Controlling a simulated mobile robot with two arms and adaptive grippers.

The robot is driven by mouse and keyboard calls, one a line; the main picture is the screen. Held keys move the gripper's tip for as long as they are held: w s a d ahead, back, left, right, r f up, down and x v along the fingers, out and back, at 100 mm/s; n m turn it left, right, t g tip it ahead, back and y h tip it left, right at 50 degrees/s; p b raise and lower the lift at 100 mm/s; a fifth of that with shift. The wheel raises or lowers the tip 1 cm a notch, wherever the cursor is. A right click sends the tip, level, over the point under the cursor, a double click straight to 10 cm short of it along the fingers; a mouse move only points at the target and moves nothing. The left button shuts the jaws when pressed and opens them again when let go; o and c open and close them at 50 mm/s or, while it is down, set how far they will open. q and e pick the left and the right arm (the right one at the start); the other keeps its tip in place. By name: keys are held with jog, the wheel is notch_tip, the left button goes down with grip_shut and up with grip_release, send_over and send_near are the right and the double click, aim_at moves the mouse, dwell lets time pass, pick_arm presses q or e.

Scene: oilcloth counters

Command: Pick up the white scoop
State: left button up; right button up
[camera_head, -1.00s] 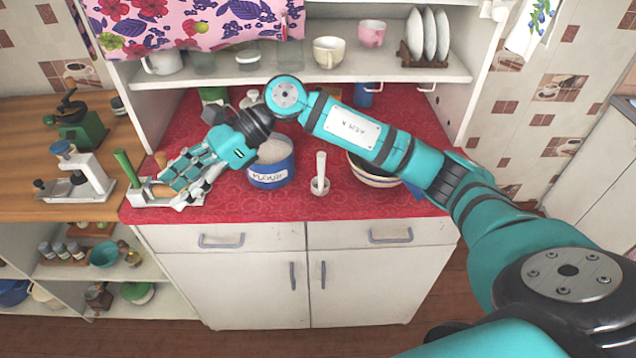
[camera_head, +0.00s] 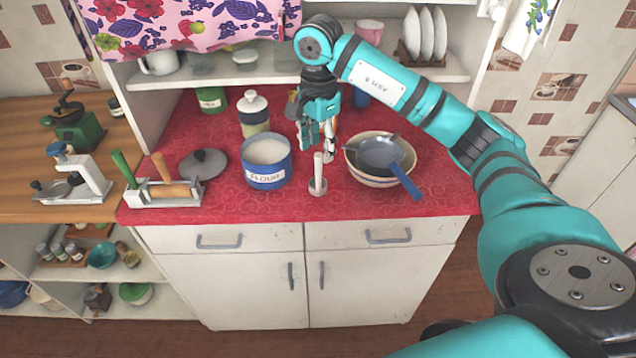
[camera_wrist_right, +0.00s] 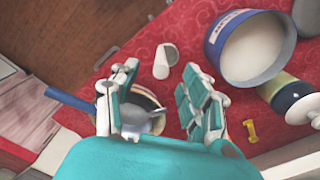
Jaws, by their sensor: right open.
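In the right wrist view the white scoop (camera_wrist_right: 166,58) shows just beyond the fingertips, between the two finger lines. My right gripper (camera_head: 316,152) is open and points down, above and slightly behind the scoop, with nothing between its fingers. The open right gripper also shows in the wrist view (camera_wrist_right: 158,75). I cannot tell whether a finger touches the scoop. My left gripper is not in view.
A blue flour canister (camera_head: 267,172) stands close left of the scoop. A striped bowl (camera_head: 352,168) holding a blue-handled pan (camera_head: 381,152) is close right. A lid (camera_head: 203,163) and a rack with rolling-pin-like handles (camera_head: 165,200) lie left. The shelf (camera_head: 280,75) is behind and above.

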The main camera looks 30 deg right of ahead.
aim_at(319, 155)
notch_tip(319, 155, down, 3)
jog(key=shift+f+p, duration=0.1)
jog(key=shift+p, duration=0.3)
jog(key=shift+f+p, duration=0.45)
jog(key=shift+f, duration=0.1)
notch_tip(319, 155, down, 4)
jog(key=shift+r+p, duration=0.15)
jog(key=shift+p, duration=0.75)
jog(key=shift+d+f, duration=0.1)
jog(key=shift+f, duration=0.3)
jog(key=shift+w, duration=0.1)
jog(key=shift+c, duration=0.4)
grip_shut()
